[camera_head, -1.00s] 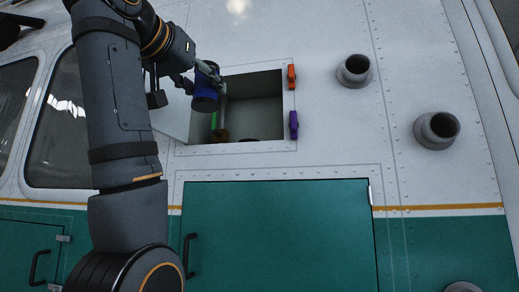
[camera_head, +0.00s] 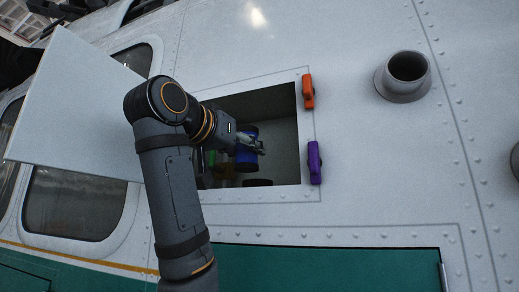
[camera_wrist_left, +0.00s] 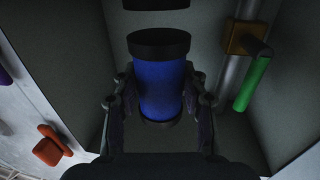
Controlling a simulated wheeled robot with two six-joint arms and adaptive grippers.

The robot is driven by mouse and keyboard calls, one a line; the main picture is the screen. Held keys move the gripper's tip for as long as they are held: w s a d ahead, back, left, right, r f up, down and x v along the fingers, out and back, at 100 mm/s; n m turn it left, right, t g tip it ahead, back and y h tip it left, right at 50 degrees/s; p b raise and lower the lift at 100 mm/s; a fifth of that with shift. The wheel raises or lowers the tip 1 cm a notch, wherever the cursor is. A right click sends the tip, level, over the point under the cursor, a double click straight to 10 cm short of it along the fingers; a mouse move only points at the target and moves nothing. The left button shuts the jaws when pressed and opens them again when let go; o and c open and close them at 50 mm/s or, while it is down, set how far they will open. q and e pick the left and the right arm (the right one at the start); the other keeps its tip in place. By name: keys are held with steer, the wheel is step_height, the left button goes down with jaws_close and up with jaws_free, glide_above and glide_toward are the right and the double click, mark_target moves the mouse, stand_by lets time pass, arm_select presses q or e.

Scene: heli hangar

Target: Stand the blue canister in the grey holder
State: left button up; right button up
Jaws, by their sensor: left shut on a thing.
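The blue canister (camera_head: 246,155) has dark ends and looks about upright inside the open wall compartment. My left gripper (camera_head: 254,146) is shut on it, and the wrist view shows a finger on each side of the blue body (camera_wrist_left: 160,90). A dark round piece (camera_head: 258,182), which looks like the grey holder, sits low in the compartment below the canister. A dark round shape (camera_wrist_left: 155,4) is also cut off at the top of the wrist view. The canister looks apart from the holder. My right gripper is not in view.
The compartment's open door (camera_head: 85,105) stands out at left. Orange (camera_head: 308,91) and purple (camera_head: 315,162) latches sit on the right rim. A pipe with a brass fitting (camera_wrist_left: 247,38) and green handle (camera_wrist_left: 252,85) runs inside, beside the canister. A pipe stub (camera_head: 403,76) protrudes at right.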

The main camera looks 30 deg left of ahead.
mark_target(257, 168)
arm_select(q)
steer(key=w, duration=0.1)
steer(key=w+p, duration=0.1)
steer(key=w, duration=0.1)
steer(key=shift+w+a+r, duration=0.1)
steer(key=shift+w+r, duration=0.15)
steer(key=shift+w, duration=0.15)
steer(key=shift+w+f+p, duration=0.1)
steer(key=shift+w+p, duration=0.3)
steer(key=shift+w, duration=0.05)
step_height(257, 168, down, 3)
steer(key=shift+p, duration=0.5)
steer(key=shift+f, duration=0.25)
steer(key=o, duration=1.3)
steer(key=shift+c, duration=0.2)
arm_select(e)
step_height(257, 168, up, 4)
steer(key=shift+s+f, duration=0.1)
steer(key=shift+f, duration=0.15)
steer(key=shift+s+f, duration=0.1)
